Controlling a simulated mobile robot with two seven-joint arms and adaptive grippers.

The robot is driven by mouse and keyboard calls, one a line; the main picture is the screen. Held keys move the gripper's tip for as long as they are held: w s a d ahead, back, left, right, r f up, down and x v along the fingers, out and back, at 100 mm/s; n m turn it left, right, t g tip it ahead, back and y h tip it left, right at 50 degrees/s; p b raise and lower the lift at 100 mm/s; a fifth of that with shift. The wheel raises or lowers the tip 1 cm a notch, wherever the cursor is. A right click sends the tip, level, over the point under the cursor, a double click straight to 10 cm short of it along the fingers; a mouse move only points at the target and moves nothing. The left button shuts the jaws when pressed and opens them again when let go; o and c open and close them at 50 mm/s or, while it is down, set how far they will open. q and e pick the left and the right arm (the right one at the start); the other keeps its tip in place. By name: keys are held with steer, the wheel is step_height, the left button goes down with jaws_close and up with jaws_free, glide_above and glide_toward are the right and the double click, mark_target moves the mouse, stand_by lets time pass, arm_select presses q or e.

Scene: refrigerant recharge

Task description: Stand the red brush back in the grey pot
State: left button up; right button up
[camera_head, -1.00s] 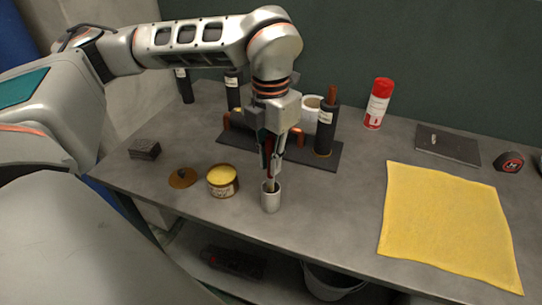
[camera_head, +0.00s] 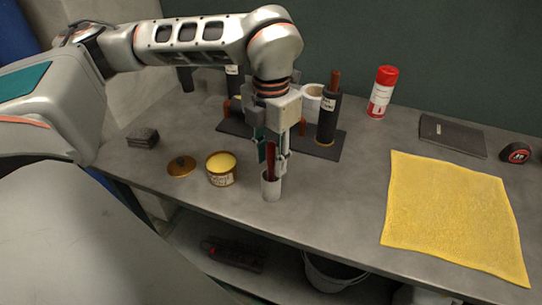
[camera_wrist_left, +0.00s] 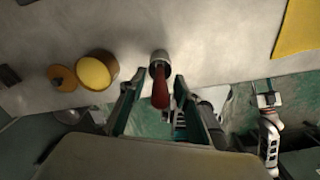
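The red brush (camera_head: 270,160) stands with its lower end inside the grey pot (camera_head: 271,188), near the front edge of the table. In the left wrist view its red handle (camera_wrist_left: 160,92) rises from the pot (camera_wrist_left: 160,57) toward the camera. My left gripper (camera_head: 273,168) is above the pot. Its fingers are spread to either side of the handle, with gaps visible in the left wrist view (camera_wrist_left: 160,76). The brush's bristle end is hidden in the pot. What looks like my right gripper (camera_wrist_left: 268,100) is small at the right of that view, away from the table; its fingers are unclear.
A yellow tin (camera_head: 221,170) and a brass lid (camera_head: 181,167) are left of the pot. Behind stands a dark rack (camera_head: 318,148) with a black cylinder (camera_head: 328,118). A yellow cloth (camera_head: 455,215) lies right; the tabletop between it and the pot is clear.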

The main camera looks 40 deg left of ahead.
arm_select(q)
step_height(320, 180, up, 12)
stand_by(0.7)
stand_by(0.7)
